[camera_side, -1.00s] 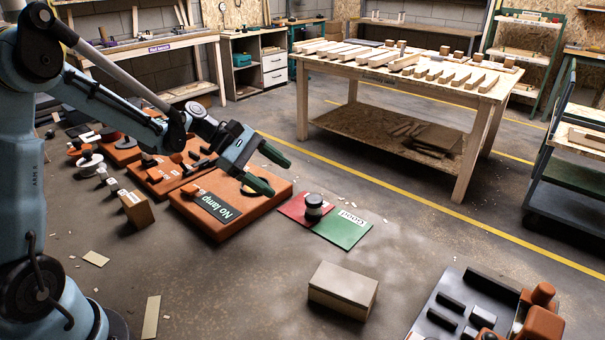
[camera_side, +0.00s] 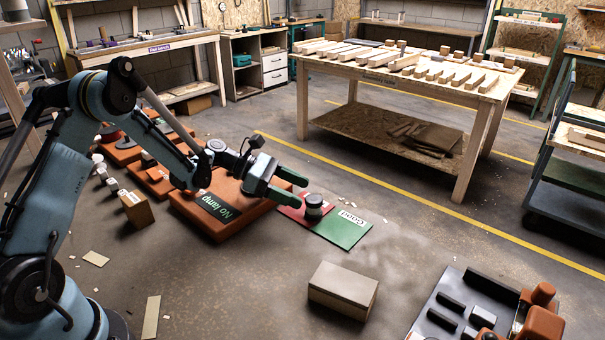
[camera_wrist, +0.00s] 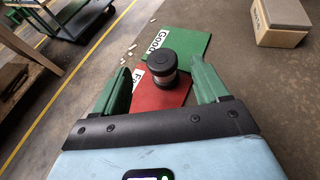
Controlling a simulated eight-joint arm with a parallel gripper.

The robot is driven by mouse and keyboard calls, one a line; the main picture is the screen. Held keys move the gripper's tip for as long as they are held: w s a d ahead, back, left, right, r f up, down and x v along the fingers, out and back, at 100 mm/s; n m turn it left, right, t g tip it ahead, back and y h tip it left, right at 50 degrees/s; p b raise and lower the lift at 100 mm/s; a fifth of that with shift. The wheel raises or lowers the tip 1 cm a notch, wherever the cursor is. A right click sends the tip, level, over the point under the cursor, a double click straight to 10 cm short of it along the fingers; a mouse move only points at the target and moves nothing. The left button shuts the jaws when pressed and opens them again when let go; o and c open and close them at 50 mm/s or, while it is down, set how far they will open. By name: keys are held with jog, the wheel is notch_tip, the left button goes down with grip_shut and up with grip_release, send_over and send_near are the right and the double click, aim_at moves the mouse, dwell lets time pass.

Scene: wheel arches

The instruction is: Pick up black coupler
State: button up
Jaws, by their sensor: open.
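The black coupler (camera_side: 314,204), a short cylinder with a pale band around its middle, stands upright where the red card (camera_side: 289,208) meets the green card (camera_side: 343,229). In the wrist view the coupler (camera_wrist: 162,66) stands ahead, between the open green fingers. My gripper (camera_side: 299,191) is open and empty, just left of the coupler in the side view. It appears apart from the coupler, though the exact gap cannot be told. The green card reads "Good"; the red card's label is partly hidden.
An orange block labelled "No lamp" (camera_side: 213,229) lies under my forearm. A beige box (camera_side: 343,290) sits on the floor in front. A dark tray (camera_side: 462,306) with black parts is at lower right. A wooden table (camera_side: 400,75) stands behind.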

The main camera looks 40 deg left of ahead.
aim_at(314, 199)
jog(key=shift+x, duration=2.65)
jog(key=shift+s, duration=0.15)
jog(key=c, duration=1)
jog(key=shift+c, duration=0.2)
jog(key=shift+r, duration=0.1)
